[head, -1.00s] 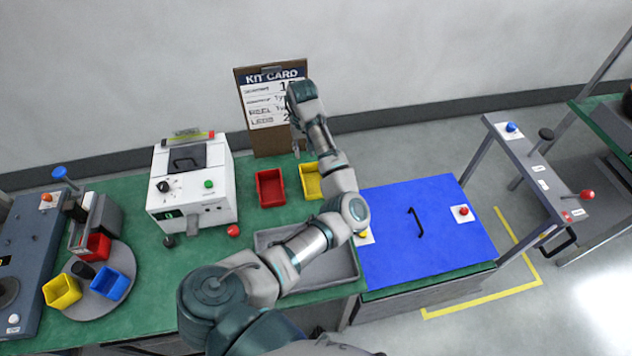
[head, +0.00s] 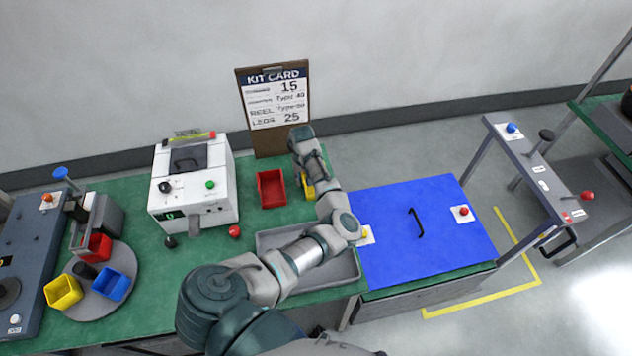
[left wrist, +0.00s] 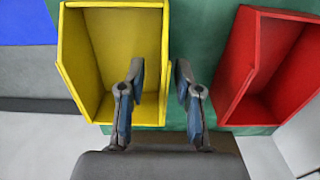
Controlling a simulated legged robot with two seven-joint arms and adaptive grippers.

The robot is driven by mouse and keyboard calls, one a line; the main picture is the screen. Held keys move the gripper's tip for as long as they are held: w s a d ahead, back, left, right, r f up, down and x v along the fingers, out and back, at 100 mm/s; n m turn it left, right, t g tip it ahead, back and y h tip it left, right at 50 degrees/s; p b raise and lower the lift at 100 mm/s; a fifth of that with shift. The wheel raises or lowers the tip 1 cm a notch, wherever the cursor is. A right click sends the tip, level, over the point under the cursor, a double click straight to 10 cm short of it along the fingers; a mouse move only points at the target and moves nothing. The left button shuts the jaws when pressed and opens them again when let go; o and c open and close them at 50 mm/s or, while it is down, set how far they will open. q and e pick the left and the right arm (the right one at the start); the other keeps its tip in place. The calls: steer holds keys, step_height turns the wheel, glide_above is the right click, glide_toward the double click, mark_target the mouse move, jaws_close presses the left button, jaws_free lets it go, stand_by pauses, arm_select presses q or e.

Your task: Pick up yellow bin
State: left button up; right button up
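A yellow bin (head: 309,189) stands on the green bench beside a red bin (head: 271,188); my left arm hides much of it in the head view. In the left wrist view the yellow bin (left wrist: 112,50) is empty. My left gripper (left wrist: 160,80) is open there, with one finger over the bin's inside and the other outside its right wall. I cannot tell whether either finger touches the wall. A second, smaller-looking yellow bin (head: 62,292) sits on the round turntable at the left. My right gripper is not in view.
The red bin is close on the right in the left wrist view (left wrist: 265,65). A grey tray (head: 345,268) lies in front of the bins. A kit card board (head: 275,140) stands behind them. A white machine (head: 192,190) is to the left, a blue panel (head: 430,255) to the right.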

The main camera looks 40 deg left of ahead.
arm_select(q)
steer(key=shift+a+f, duration=0.2)
steer(key=shift+f, duration=0.3)
steer(key=shift+a+f, duration=0.15)
steer(key=shift+f, duration=0.3)
steer(key=shift+d, duration=0.15)
jaws_close()
steer(key=shift+d, duration=0.1)
steer(key=shift+r, duration=0.15)
